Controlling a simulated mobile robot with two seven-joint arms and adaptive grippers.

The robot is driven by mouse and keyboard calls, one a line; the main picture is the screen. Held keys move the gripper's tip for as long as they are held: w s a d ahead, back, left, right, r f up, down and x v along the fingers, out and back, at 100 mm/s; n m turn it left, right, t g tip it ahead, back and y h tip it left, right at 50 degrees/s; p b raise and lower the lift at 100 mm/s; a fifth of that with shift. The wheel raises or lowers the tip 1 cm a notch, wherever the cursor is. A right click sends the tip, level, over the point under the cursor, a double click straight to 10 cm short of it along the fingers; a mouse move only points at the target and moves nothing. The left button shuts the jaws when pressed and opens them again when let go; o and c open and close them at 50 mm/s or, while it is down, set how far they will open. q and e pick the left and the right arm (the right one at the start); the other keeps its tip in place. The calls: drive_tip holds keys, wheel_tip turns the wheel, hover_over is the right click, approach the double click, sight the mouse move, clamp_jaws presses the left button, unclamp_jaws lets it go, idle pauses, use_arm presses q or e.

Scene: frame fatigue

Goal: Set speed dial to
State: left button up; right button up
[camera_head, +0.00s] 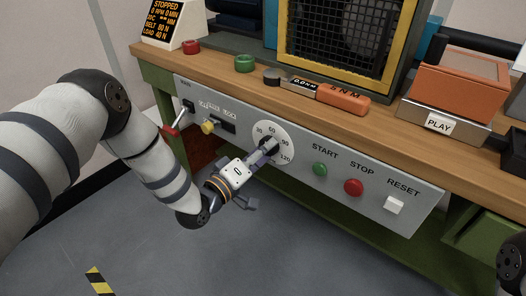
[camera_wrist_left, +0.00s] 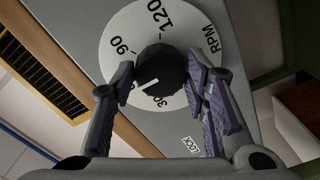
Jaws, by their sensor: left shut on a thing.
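The speed dial is a white round plate (camera_head: 288,134) with a black knob (camera_wrist_left: 160,72), set in the grey front panel. My left gripper (camera_head: 264,153) is shut on the knob, one finger on each side in the left wrist view (camera_wrist_left: 165,85). The knob's white line points to the lower left there, between 30 and 90, towards a part of the plate that a finger covers. My right gripper is out of view.
The panel also has a red-handled lever (camera_head: 174,130), a yellow knob (camera_head: 208,127), a green START button (camera_head: 320,169), a red STOP button (camera_head: 353,187) and a white RESET button (camera_head: 394,205). A display (camera_head: 163,22) reads STOPPED. Floor before the panel is clear.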

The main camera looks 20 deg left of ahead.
use_arm(q)
drive_tip(key=o, duration=1.2)
drive_tip(key=shift+c, duration=0.2)
drive_tip(key=v, duration=1.2)
drive_tip(key=s+d+f+m+g+y+p, duration=0.1)
drive_tip(key=s+d+f+m+g+p, duration=0.1)
drive_tip(key=s+f+g, duration=0.55)
drive_tip(key=s+d+f+m+g+y+p, duration=0.1)
drive_tip(key=s+f+m+g+y+p, duration=0.2)
drive_tip(key=s, duration=0.7)
drive_tip(key=s+a+m+g+y+p, duration=0.1)
drive_tip(key=s+a+g, duration=0.3)
drive_tip(key=s, duration=1.9)
drive_tip(key=m+g+y, duration=0.1)
drive_tip(key=g, duration=0.4)
drive_tip(key=shift+s+r+m, duration=0.25)
drive_tip(key=shift+r+m, duration=0.05)
drive_tip(key=shift+r, duration=0.1)
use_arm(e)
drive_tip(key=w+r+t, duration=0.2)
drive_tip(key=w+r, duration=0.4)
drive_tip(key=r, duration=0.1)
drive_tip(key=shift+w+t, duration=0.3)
